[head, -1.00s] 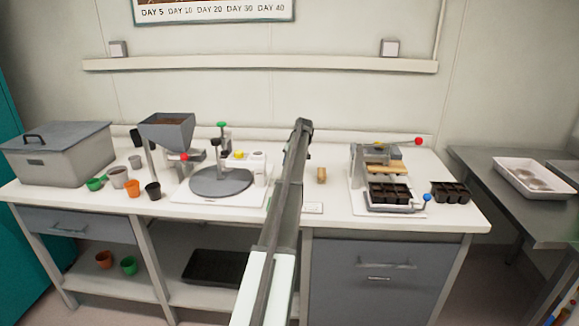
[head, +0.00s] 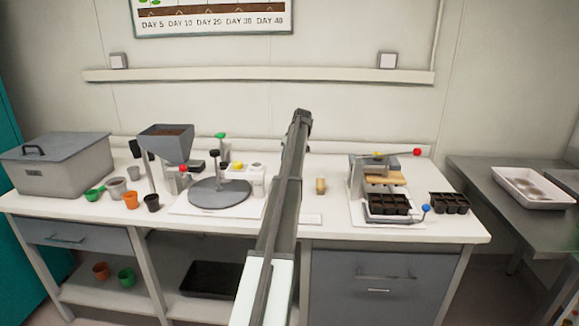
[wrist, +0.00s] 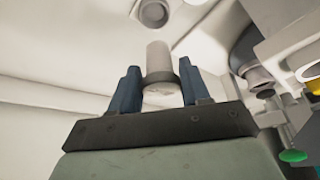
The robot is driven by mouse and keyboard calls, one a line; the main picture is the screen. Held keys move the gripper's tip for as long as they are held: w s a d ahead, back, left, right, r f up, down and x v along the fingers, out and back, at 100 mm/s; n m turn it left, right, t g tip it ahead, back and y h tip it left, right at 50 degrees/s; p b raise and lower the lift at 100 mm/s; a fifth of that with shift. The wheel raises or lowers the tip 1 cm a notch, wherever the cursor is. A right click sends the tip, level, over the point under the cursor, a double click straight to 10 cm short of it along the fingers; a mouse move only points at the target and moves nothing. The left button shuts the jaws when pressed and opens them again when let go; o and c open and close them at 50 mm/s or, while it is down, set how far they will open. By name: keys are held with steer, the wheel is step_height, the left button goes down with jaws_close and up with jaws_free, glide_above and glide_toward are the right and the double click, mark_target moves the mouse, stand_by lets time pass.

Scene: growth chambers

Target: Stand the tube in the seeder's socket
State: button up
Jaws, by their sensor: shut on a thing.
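In the wrist view my gripper (wrist: 160,88) has its two blue fingers closed on the tube (wrist: 159,58), a pale cylinder with a dark band around it. The tube sticks out beyond the fingertips. A round grey ring (wrist: 153,12) shows beyond the tube's end, apart from it in the picture; I cannot tell whether it is the socket. In the head view my arm hides the gripper and the tube. A white block with a round opening (head: 257,167) stands beside the grey turntable (head: 220,194), left of my arm. I cannot tell for certain which machine is the seeder.
A hopper (head: 166,139) stands left of the turntable, with small pots nearby. Further right is a press (head: 373,165) with black cell trays. In the wrist view, machine parts and a green knob (wrist: 293,156) are close at right.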

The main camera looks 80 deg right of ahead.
steer(key=w+a+r+n, duration=0.1)
steer(key=w+a+r, duration=0.6)
steer(key=w+r, duration=0.5)
steer(key=shift+m, duration=0.5)
steer(key=a, duration=0.5)
steer(key=shift+s+r, duration=0.2)
steer(key=shift+r, duration=0.15)
steer(key=shift+f, duration=0.1)
steer(key=shift+f, duration=3.05)
steer(key=shift+f, duration=0.95)
steer(key=o, duration=1.1)
